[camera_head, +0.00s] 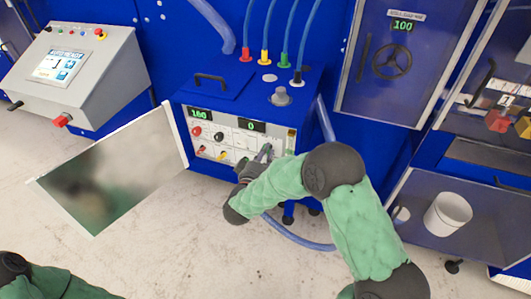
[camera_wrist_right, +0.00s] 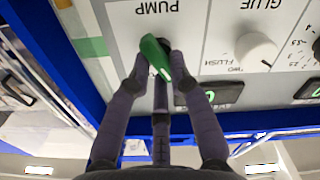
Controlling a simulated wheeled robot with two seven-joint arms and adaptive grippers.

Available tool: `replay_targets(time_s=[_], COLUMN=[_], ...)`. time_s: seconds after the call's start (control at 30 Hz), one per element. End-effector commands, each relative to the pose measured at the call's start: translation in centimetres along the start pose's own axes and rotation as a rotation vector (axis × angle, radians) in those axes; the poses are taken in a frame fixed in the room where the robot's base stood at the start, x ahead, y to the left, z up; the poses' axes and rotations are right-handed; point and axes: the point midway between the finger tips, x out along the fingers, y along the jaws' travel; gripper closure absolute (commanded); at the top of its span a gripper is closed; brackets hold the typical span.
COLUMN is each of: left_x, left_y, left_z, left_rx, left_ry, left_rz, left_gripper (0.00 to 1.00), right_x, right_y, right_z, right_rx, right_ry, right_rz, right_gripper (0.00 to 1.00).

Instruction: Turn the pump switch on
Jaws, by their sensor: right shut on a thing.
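The pump switch (camera_wrist_right: 152,50) is a green lever under the upside-down PUMP label in the right wrist view. My right gripper (camera_wrist_right: 160,68) is shut on the switch, with its dark fingers around the lever. In the head view my right gripper (camera_head: 263,156) is at the lower right of the blue machine's front panel (camera_head: 222,137). The switch is hidden behind the fingers there. A green part of my left arm shows at the bottom left, but its gripper is not in view.
A white GLUE knob (camera_wrist_right: 256,52) sits beside the switch in the wrist view. An open hinged door (camera_head: 110,170) stands left of the machine. A grey console (camera_head: 70,75) is at the far left. A white bucket (camera_head: 447,214) stands on the right. The floor in front is clear.

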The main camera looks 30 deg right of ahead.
Motion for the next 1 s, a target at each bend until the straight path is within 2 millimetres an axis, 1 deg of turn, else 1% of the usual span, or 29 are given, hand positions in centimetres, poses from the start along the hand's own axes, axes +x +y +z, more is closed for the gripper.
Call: replay_targets(time_s=[0.27,0.8,1.0], left_x=[0.6,2.9,3.9], left_y=[-0.2,-1.0,-1.4], left_z=[0.0,-0.1,-0.1], left_rx=[0.0,0.0,0.0], left_ry=[0.0,0.0,0.0], left_rz=[0.0,0.0,0.0], left_gripper=[0.6,0.6,0.6], right_x=[0.0,0.0,-0.1], right_y=[0.1,0.2,0.2], right_z=[0.2,0.7,0.8], right_rx=[0.159,0.66,0.819], right_ry=[0.0,0.0,-0.001], right_rz=[-0.001,-0.001,-0.001], right_gripper=[1.0,1.0,1.0])
